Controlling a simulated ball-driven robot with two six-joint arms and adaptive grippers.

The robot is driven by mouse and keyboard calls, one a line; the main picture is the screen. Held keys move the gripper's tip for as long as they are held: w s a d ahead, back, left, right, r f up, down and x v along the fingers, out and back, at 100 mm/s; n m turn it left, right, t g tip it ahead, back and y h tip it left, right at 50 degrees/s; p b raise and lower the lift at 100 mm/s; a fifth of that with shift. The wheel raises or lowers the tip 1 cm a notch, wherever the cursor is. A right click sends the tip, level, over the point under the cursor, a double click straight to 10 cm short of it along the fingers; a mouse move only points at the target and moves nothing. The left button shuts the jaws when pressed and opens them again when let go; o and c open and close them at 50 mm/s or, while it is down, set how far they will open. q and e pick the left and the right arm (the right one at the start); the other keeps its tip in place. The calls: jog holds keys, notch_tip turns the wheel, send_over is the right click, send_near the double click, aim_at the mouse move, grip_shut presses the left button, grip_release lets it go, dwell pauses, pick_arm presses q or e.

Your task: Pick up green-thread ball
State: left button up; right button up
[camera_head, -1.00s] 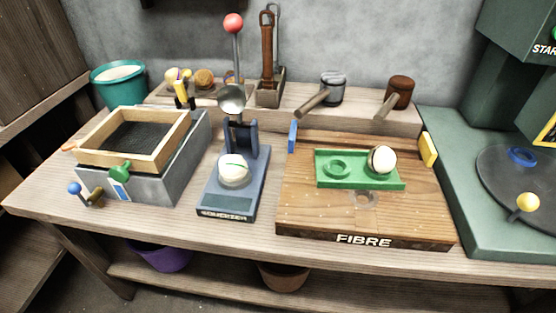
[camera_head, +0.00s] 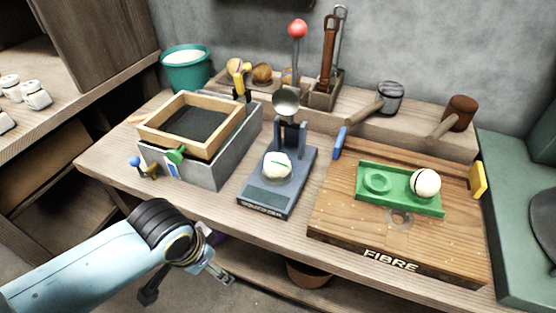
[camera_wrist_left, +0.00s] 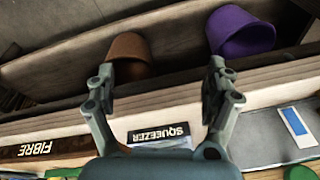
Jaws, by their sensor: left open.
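The green-thread ball (camera_head: 277,165) is white with a green line across it. In the head view it sits on the dark blue squeezer (camera_head: 262,197), below the raised metal cup. A second white ball (camera_head: 425,183), with a dark line, rests in the right hollow of the green tray (camera_head: 398,205). My left gripper (camera_head: 188,289) is low in front of the bench, below and left of the squeezer, empty. In the left wrist view its two fingers (camera_wrist_left: 160,85) are apart, with the squeezer's label (camera_wrist_left: 158,133) beyond them. The ball is not visible there. My right gripper is not in view.
A wooden-framed sieve box (camera_head: 200,125) stands left of the squeezer, and the FIBRE board (camera_head: 340,225) stands right of it. The red-knobbed lever (camera_head: 297,50) rises behind the ball. A purple pot (camera_wrist_left: 240,32) and a brown pot (camera_wrist_left: 130,52) sit on the lower shelf.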

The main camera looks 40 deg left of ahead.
pick_arm(q)
jog(key=w+d+r+m+p, duration=0.1)
jog(key=w+r, duration=0.1)
jog(key=r, duration=0.7)
jog(key=w+r+p, duration=0.1)
jog(key=w+r, duration=0.1)
jog(key=r, duration=0.6)
jog(key=m+g, duration=0.1)
jog(key=m, duration=0.7)
send_over(279, 158)
jog(key=d, duration=0.1)
jog(key=shift+s+d+f, duration=0.1)
jog(key=shift+s+f, duration=0.3)
jog(key=shift+s, duration=0.05)
jog(key=shift+w+f, duration=0.15)
jog(key=shift+f, duration=0.05)
jog(key=f, duration=0.3)
jog(key=a+f+b, duration=0.1)
jog(key=f, duration=0.2)
jog(key=w+f, duration=0.1)
jog(key=f, duration=0.3)
jog(key=shift+a+f, duration=0.1)
jog(key=shift+a, duration=0.15)
jog(key=shift+s, duration=0.1)
jog(key=c, duration=1.3)
